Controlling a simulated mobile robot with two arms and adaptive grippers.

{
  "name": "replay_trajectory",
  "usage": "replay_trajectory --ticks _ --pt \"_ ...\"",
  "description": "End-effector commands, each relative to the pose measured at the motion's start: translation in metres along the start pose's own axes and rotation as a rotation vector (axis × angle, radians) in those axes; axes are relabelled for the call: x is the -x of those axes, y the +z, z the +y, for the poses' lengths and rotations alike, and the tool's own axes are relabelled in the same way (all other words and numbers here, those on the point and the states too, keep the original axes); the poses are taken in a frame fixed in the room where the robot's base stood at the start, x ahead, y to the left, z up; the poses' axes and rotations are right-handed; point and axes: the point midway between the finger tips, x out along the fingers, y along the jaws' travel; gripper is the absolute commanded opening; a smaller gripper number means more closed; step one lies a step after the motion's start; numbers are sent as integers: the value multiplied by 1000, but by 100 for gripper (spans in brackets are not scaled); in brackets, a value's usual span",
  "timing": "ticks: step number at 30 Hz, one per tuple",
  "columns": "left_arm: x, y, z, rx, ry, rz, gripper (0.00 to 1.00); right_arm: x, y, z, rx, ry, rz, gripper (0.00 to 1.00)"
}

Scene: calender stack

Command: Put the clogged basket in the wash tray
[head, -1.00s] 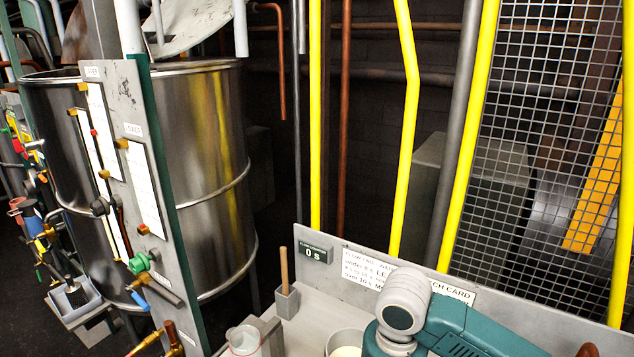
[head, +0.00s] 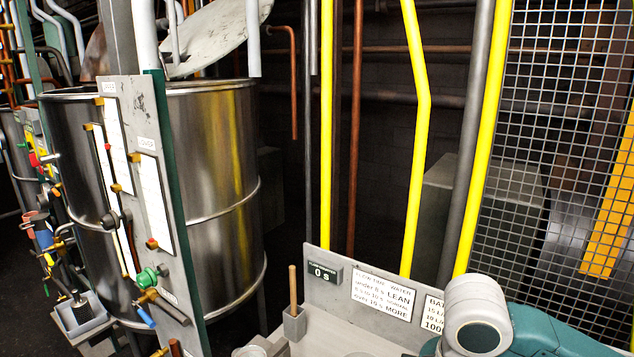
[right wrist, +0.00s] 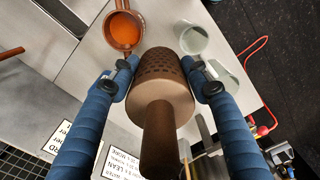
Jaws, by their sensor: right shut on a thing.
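My right gripper (right wrist: 160,68) is shut on a brown basket (right wrist: 162,92) in the right wrist view. The basket has a dark, perforated far end and a thick stem pointing toward the camera. Its inside is hidden. A grey open tray (head: 82,318) with a dark brush-like thing in it stands low at the left in the head view, by the tank; it may be the wash tray. My right arm shows at the lower right of the head view, its gripper out of frame. My left gripper is not in view.
A copper cup (right wrist: 122,30) of orange liquid and a pale cup (right wrist: 194,40) stand on the bench below the basket. A wooden-handled tool stands in a small grey holder (head: 294,322). A valve panel (head: 150,200) fronts the steel tank (head: 222,170). Yellow rails (head: 417,130) stand behind.

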Motion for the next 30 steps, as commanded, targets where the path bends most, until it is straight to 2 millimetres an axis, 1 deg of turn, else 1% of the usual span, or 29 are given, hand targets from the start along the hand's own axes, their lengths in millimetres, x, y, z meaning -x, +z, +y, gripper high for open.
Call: replay_trajectory --ticks 1,3,6,9,12,18,30 --pt "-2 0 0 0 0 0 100 2 4 0 -103 3 0 9" --pt "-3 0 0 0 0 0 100 5 10 -1 -250 5 -1 9" --pt "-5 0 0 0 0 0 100 9 17 -2 -430 7 -3 9" --pt "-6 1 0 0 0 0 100 11 22 -4 -571 10 -6 9" --pt "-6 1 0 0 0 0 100 13 26 -4 -665 12 -7 9" --pt "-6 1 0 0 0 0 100 16 28 -4 -731 17 -6 9" --pt "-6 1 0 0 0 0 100 14 28 -6 -728 10 -10 9"
